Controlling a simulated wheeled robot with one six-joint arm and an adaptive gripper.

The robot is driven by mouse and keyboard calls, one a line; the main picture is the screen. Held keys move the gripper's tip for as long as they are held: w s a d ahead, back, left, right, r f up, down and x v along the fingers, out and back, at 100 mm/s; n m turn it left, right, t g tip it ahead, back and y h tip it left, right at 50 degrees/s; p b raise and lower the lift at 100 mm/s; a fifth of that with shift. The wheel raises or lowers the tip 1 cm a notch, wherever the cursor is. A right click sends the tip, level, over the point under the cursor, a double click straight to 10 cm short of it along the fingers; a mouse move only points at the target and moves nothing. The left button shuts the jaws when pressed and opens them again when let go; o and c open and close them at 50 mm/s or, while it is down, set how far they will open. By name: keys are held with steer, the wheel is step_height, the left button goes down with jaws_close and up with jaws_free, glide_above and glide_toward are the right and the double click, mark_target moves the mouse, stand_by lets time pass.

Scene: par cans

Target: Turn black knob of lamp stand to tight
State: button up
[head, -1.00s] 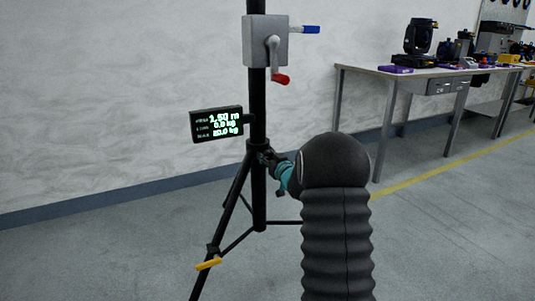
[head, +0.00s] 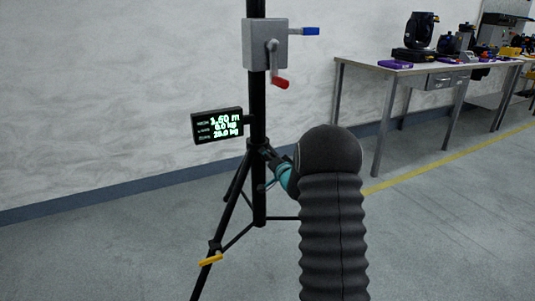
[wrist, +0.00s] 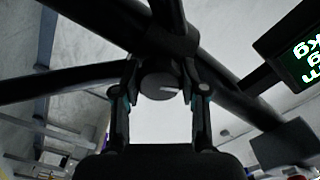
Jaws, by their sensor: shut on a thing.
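The black lamp stand (head: 258,110) is an upright tripod in the middle of the head view. Its black knob (wrist: 158,83) shows in the wrist view as a round dark end with a pale mark on its face, close against the stand's tubes. My gripper (wrist: 160,88) has one finger on each side of the knob and is shut on it. In the head view my gripper (head: 268,160) reaches the stand just below the display, and the knob is hidden there by the gripper and my arm.
A grey winch box (head: 265,44) with a red-handled crank and a blue handle sits higher on the stand. A lit display (head: 217,125) sticks out left. A yellow lever (head: 211,259) is on a lower leg. A workbench (head: 433,66) with equipment stands at the right.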

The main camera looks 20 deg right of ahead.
steer(key=shift+m+p, duration=0.35)
steer(key=shift+m, duration=0.55)
steer(key=shift+f, duration=0.1)
steer(key=o, duration=1.1)
steer(key=shift+o, duration=0.2)
steer(key=s, duration=1.2)
steer(key=shift+d, duration=0.2)
